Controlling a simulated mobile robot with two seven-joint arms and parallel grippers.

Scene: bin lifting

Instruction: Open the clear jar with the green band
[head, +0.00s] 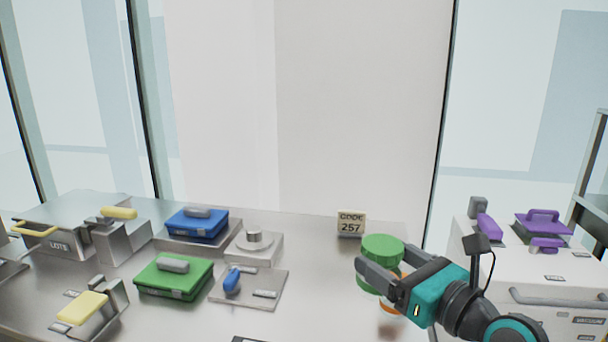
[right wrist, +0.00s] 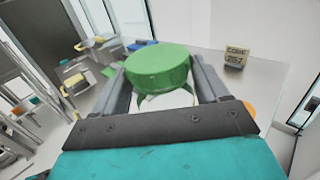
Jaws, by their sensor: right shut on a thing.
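The clear jar with the green band has a round green lid (head: 382,247) and stands at the right part of the steel table in the head view. In the right wrist view the green lid (right wrist: 157,66) is between the two fingers, with a pale clear body partly visible below it. My right gripper (head: 376,271) reaches in from the right and is shut on the jar near its top. I cannot tell whether the fingers press on the lid or just below it. The arm hides much of the lower jar. My left gripper is not in view.
Something orange (head: 392,303) shows behind the right gripper. A sign reading 257 (head: 351,224) stands behind the jar. Blue (head: 198,224) and green (head: 174,277) boxes and metal fixtures fill the left. A white cabinet (head: 550,290) with purple-handled items stands at the right.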

